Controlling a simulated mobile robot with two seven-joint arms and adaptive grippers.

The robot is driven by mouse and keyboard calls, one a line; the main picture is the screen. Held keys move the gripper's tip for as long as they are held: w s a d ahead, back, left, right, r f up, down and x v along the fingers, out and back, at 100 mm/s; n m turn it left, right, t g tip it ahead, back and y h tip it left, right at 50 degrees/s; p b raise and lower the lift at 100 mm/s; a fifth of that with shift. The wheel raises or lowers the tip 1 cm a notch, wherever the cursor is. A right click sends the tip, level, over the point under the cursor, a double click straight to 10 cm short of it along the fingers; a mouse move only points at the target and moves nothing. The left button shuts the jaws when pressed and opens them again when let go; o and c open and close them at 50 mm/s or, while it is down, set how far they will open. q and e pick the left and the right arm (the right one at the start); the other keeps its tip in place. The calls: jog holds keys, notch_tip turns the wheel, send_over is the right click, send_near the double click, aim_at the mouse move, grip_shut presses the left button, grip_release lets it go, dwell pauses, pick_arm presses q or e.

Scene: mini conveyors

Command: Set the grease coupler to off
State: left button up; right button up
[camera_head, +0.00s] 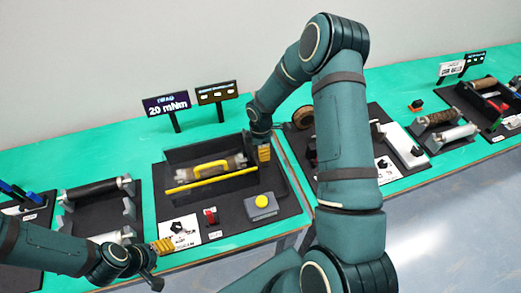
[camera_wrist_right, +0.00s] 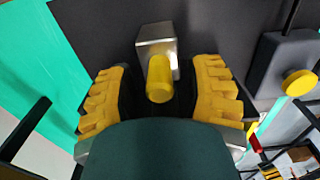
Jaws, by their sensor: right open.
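I take the grease coupler to be the yellow round-ended piece (camera_wrist_right: 159,80) on a silver metal block (camera_wrist_right: 155,42), but no label confirms it. In the right wrist view it sits between the two yellow fingers of my right gripper (camera_wrist_right: 160,92), with a gap on each side. In the head view my right gripper (camera_head: 264,153) is at the right end of the black station tray (camera_head: 290,206), and it hides this piece there. It is open. My left gripper (camera_head: 163,245) is over the tray's front left corner, and its jaw gap is unclear.
The tray holds a roller with a yellow bar (camera_head: 210,180), a grey box with a yellow button (camera_head: 262,205), a red switch (camera_head: 210,216) and a black knob (camera_head: 178,228). A display (camera_head: 167,105) stands behind. Other stations flank it on the green bench (camera_head: 95,148).

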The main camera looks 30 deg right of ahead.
jog(key=shift+f, duration=0.25)
grip_shut()
jog(key=shift+s+d, duration=0.2)
jog(key=shift+d, duration=0.6)
jog(key=shift+s+d, duration=0.2)
jog(key=shift+d, duration=0.6)
grip_release()
